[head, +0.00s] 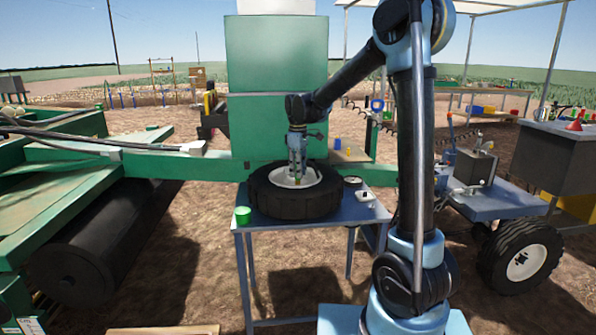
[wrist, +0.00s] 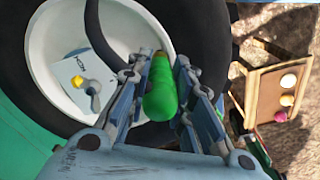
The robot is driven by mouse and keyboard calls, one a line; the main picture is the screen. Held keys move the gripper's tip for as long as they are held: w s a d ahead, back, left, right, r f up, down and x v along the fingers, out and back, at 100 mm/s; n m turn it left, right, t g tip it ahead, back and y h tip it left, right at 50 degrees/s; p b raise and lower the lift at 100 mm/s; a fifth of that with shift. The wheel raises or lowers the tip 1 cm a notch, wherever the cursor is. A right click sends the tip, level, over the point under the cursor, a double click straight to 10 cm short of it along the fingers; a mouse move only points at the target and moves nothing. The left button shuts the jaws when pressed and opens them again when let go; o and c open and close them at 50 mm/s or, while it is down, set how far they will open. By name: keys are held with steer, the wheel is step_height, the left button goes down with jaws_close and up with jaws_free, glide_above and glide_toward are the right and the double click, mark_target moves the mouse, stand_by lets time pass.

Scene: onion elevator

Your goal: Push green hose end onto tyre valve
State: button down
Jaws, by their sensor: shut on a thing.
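The tyre (head: 294,199) lies flat on the blue table, with its pale rim facing up. In the wrist view the tyre (wrist: 205,20) surrounds the white rim (wrist: 60,35). My gripper (head: 297,176) is above the rim, pointing down. In the wrist view my gripper (wrist: 160,85) is shut on the green hose end (wrist: 161,90), which lies between its two fingers. The hose end's far tip is over the edge of the rim near the tyre wall. I cannot make out the valve, or whether the hose end touches it.
The blue table (head: 262,226) carries a green cup (head: 242,215) at its left front and small items at its right. A wooden box (wrist: 282,90) stands to the right. A blue cart (head: 490,203) stands right of my arm.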

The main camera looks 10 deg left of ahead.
steer(key=shift+f, duration=0.25)
steer(key=c, duration=0.9)
jaws_free()
steer(key=shift+c, duration=0.2)
steer(key=shift+r, duration=3.5)
steer(key=shift+d, duration=0.1)
